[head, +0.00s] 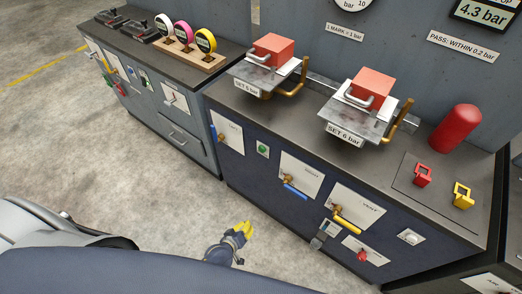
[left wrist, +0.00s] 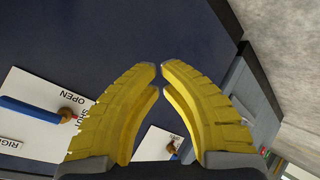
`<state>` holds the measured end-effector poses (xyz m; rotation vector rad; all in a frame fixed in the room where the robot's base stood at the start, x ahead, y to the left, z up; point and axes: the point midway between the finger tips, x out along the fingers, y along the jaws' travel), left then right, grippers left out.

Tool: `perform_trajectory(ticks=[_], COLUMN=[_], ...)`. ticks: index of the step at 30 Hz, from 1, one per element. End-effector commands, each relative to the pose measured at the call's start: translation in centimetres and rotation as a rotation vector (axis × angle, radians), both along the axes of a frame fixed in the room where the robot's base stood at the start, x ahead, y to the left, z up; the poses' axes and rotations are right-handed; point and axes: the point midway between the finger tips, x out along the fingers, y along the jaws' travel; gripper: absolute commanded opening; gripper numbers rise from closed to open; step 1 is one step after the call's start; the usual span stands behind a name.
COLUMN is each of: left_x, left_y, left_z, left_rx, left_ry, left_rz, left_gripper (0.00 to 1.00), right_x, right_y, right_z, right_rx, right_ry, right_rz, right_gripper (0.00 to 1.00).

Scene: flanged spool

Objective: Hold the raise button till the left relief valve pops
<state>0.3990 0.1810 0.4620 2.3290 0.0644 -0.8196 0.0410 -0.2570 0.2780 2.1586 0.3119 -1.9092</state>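The left relief assembly is a metal plate with a red block (head: 273,48) on it and a "SET 6 bar" label (head: 247,85). A similar right assembly has a red block (head: 371,87). Two buttons show on the bench front: a green one (head: 262,149) at the left and a white round one (head: 410,237) at the right. I cannot read which raises. My left gripper (head: 245,229) has yellow fingers and hangs low before the bench front, apart from both buttons. In the left wrist view its fingertips (left wrist: 159,70) nearly meet, with nothing between them. My right gripper is out of sight.
The bench front carries blue-handled valves (head: 295,191), a yellow-handled valve (head: 348,224) and a red knob (head: 361,255). A red cylinder (head: 460,128) stands on top. A display (head: 483,13) reads 4.3 bar. The floor (head: 60,130) at left is clear.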

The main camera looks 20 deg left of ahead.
Motion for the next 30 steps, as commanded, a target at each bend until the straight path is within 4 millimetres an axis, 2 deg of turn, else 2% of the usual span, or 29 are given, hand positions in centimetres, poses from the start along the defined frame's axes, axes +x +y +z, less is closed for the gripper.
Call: perform_trajectory(ticks=[1, 3, 9, 15, 19, 21, 24, 27, 30], left_x=[1.5, 3.3, 7.8, 11.0, 12.3, 12.5, 12.6, 12.4, 12.2], left_y=[-0.2, -0.3, -0.1, 1.1, 2.4, 3.2, 4.4, 5.4, 6.0], left_z=[1.7, 4.0, 11.0, 18.3, 22.4, 24.1, 25.4, 25.6, 25.3], left_rx=[-0.059, -0.152, -0.452, -0.827, -1.108, -1.260, -1.443, -1.576, -1.638], left_ry=[-0.039, -0.086, -0.216, -0.336, -0.398, -0.420, -0.441, -0.452, -0.458], left_rz=[0.045, 0.112, 0.307, 0.515, 0.660, 0.739, 0.839, 0.923, 0.968], left_gripper=[0.00, 0.00, 0.00, 0.00, 0.00, 0.00, 0.00, 0.00, 0.00], right_x=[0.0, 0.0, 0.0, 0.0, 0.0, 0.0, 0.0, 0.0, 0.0], right_y=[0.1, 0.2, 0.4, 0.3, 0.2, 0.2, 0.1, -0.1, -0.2], right_z=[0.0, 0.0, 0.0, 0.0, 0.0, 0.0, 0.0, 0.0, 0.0], right_rx=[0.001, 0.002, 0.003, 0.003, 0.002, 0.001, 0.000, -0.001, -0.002], right_ry=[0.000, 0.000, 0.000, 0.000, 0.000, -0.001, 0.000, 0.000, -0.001], right_rz=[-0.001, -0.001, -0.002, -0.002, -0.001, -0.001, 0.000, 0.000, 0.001], right_gripper=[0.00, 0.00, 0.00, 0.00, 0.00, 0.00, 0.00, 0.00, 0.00])
